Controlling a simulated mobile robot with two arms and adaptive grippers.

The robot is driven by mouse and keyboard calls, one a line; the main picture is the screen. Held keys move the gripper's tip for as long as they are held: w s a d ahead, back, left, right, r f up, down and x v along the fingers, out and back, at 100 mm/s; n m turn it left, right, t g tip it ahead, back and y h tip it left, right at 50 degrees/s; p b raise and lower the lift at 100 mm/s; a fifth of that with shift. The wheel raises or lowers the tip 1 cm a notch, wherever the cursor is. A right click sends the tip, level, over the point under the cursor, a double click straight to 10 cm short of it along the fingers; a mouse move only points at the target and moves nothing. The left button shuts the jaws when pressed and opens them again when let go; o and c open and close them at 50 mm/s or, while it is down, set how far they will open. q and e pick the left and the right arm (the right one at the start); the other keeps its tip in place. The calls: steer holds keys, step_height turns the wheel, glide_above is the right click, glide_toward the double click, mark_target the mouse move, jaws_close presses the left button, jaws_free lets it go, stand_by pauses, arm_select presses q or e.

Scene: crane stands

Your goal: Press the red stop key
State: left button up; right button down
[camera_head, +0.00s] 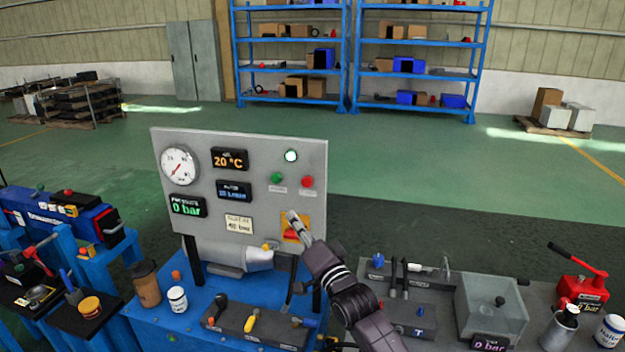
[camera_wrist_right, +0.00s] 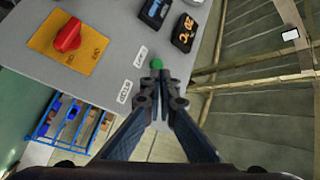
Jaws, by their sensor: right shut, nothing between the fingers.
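The red stop key (camera_head: 307,182) sits at the right of the grey upright panel (camera_head: 215,145), with a small label below it. The green key (camera_head: 277,179) is to its left and also shows in the wrist view (camera_wrist_right: 157,63). My right gripper (camera_head: 292,216) is shut and empty, its tips in front of the panel, below the two keys in the head view. In the wrist view the shut fingertips (camera_wrist_right: 156,76) appear just beside the green key. The red key cannot be seen there; the fingers seem to hide it. My left gripper is not in view.
A red rotary knob (camera_wrist_right: 68,33) on a yellow plate (camera_wrist_right: 45,45) is on the panel below the keys. The panel also has a round gauge (camera_head: 179,165), displays and a lit white lamp (camera_head: 291,156). A grey box (camera_head: 490,305) and red hand pump (camera_head: 583,290) stand right.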

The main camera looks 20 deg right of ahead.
mark_target(307, 181)
step_height(307, 181, up, 4)
steer(key=shift+d+f+t, duration=0.1)
steer(key=shift+f+t, duration=0.15)
steer(key=shift+t, duration=0.05)
steer(key=shift+w+d+b, duration=0.85)
steer(key=shift+w, duration=0.35)
steer(key=shift+w+d+b, duration=0.8)
steer(key=shift+w+b, duration=0.05)
steer(key=shift+w, duration=0.4)
steer(key=shift+w+d+b, duration=0.85)
steer(key=shift+w, duration=0.35)
steer(key=shift+w+d, duration=0.2)
steer(key=shift+w, duration=0.15)
